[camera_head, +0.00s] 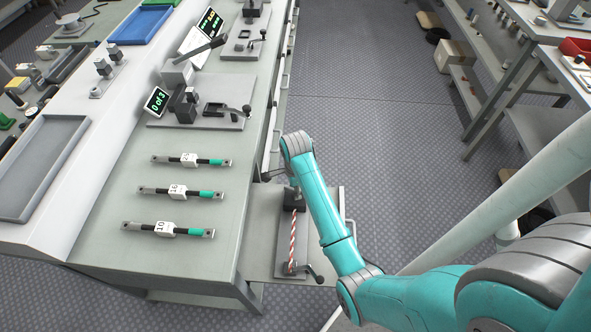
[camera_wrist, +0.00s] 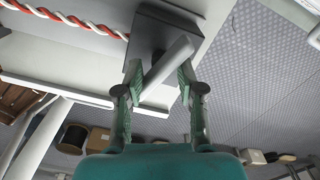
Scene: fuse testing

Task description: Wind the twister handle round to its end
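The twister stands on a grey base plate (camera_head: 289,262) low beside the bench. A red-and-white twisted strand (camera_head: 292,236) runs along it and also shows in the wrist view (camera_wrist: 60,17). At the strand's far end is a dark block, clear in the wrist view (camera_wrist: 158,30). A light grey bar-shaped handle (camera_wrist: 168,60) lies slanted in front of this block. My gripper (camera_wrist: 158,82) has its fingers apart, one on each side of the handle; firm contact is not visible. In the head view my arm hides most of the gripper. A small black lever (camera_head: 315,273) sits at the near end.
Three labelled fuses (camera_head: 178,192) lie on the bench left of my arm. Testers with a "0 of 3" display (camera_head: 157,101) stand farther back. A grey tray (camera_head: 40,165) is at left. Shelves (camera_head: 470,85) stand at right, with clear floor (camera_head: 365,100) between.

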